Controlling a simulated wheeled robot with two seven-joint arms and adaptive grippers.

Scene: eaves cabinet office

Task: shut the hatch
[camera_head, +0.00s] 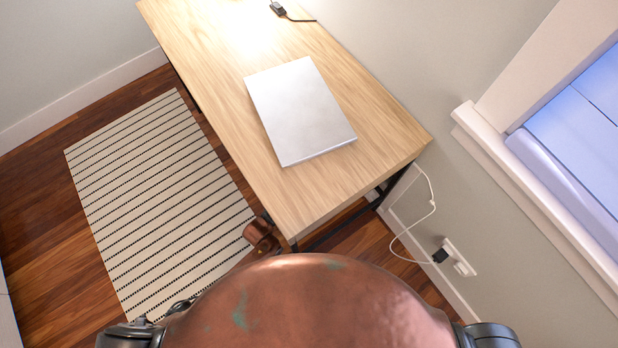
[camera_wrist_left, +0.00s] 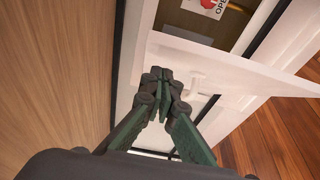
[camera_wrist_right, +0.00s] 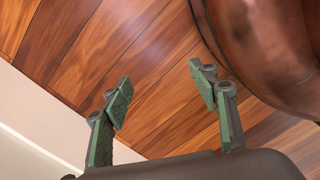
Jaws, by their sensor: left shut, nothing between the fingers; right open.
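The white hatch (camera_wrist_left: 235,68) shows in the left wrist view as a panel standing open, swung out from a white frame. A small white handle (camera_wrist_left: 196,80) is on its face. Behind its upper edge is a recess (camera_wrist_left: 222,28) with a partly visible sign reading OPEN. My left gripper (camera_wrist_left: 163,77) is shut and empty, its fingertips in front of the hatch near its left end; I cannot tell whether they touch it. My right gripper (camera_wrist_right: 161,88) is open and empty above the wooden floor. The head view shows neither the hatch nor my grippers.
In the head view, a wooden desk (camera_head: 350,185) carries a closed silver laptop (camera_head: 300,110). A striped rug (camera_head: 150,190) lies left of it. A wooden surface (camera_wrist_left: 60,80) lies left of my left gripper.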

